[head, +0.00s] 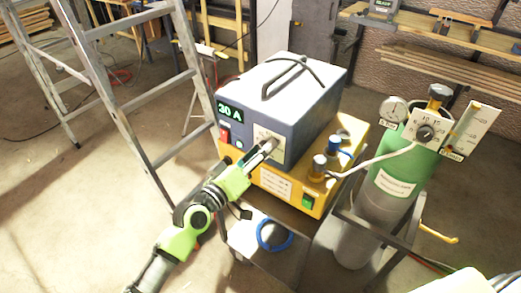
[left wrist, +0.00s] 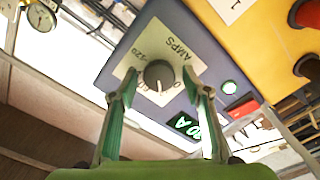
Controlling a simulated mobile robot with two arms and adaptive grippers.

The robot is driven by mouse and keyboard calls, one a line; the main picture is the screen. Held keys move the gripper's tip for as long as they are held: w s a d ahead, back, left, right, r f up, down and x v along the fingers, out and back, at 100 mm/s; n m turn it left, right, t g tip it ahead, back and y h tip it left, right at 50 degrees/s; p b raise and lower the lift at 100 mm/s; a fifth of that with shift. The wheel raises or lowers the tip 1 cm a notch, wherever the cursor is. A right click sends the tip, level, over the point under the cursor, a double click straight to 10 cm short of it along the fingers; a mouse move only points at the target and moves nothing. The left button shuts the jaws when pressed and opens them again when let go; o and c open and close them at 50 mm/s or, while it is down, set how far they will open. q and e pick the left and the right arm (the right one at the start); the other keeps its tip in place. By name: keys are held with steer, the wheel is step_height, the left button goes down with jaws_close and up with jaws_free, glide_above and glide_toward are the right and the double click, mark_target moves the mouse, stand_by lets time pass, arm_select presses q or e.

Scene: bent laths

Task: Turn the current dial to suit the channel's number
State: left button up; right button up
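The current dial (left wrist: 158,74) is a dark round knob on a pale plate marked AMPS, on the front of a blue-grey power box (head: 285,95). My left gripper (head: 268,147) is open in front of the plate. In the left wrist view its two fingers (left wrist: 158,92) stand either side of the dial, with gaps visible. I cannot pick out a channel's number. My right gripper is not in view.
The box sits on a yellow unit (head: 290,187) with a green switch and blue and brass fittings. A gas cylinder (head: 395,185) with gauge and flow knob stands at right, its hose running to the unit. An aluminium ladder (head: 145,140) stands at left.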

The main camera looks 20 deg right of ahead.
arm_select(q)
steer(key=v, duration=1.2)
stand_by(0.4)
